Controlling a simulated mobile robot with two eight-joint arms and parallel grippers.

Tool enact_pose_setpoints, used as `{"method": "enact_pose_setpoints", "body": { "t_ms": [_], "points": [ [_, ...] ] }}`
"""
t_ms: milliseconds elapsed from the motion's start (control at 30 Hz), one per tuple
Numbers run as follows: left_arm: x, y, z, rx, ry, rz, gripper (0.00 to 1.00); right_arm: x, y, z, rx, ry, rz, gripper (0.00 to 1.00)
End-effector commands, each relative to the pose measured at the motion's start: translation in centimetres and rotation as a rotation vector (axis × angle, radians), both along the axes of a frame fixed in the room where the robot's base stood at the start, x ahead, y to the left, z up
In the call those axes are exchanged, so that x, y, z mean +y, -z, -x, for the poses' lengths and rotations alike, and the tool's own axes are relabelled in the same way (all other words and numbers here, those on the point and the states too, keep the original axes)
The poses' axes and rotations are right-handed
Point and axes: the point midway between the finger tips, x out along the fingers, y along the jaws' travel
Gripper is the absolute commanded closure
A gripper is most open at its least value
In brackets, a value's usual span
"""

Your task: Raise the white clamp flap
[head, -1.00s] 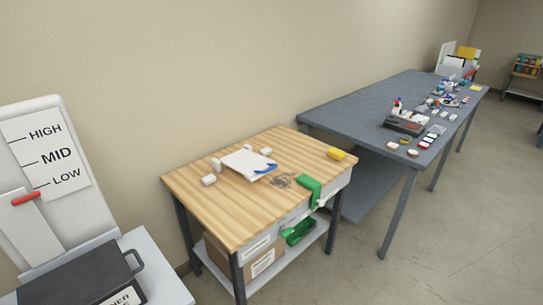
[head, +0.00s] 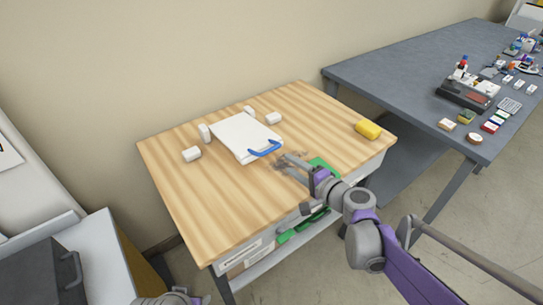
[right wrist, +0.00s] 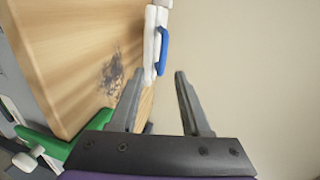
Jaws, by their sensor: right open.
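The white clamp flap (head: 243,137) lies low and nearly flat over the wooden bench, with a blue handle (head: 265,149) on its front edge. In the right wrist view the flap's white edge (right wrist: 150,35) and blue handle (right wrist: 163,52) stand just beyond my fingertips. My right gripper (head: 284,163) is open and empty, just right of and in front of the handle, apart from it; its two fingers also show in the right wrist view (right wrist: 160,82). A grey and purple part of my left arm shows at the bottom edge; its fingers are not visible.
The wooden bench (head: 190,205) carries white blocks (head: 192,154) around the flap, a yellow block (head: 368,129) at the right, and a green clamp (head: 325,167) at its front edge, partly behind my right arm. A grey table (head: 400,85) with small items stands at the right.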

Motion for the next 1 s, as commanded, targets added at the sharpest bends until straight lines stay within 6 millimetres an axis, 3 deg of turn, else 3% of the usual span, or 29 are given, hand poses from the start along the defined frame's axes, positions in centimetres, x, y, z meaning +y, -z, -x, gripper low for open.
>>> {"method": "enact_pose_setpoints", "body": {
  "t_ms": [167,600,1000],
  "points": [
    [0.0,0.2,0.0,0.001,0.0,0.0,0.5,0.8,0.3,-1.7,-0.001,0.009,-0.03,0.53],
    [0.0,0.5,0.1,0.002,0.0,0.0,0.5,5.3,1.9,-7.7,-0.002,0.008,-0.028,0.53],
    [0.0,0.6,0.1,0.002,0.0,0.0,0.5,6.2,2.3,-9.0,-0.002,0.01,-0.026,0.53]
  ]
}}
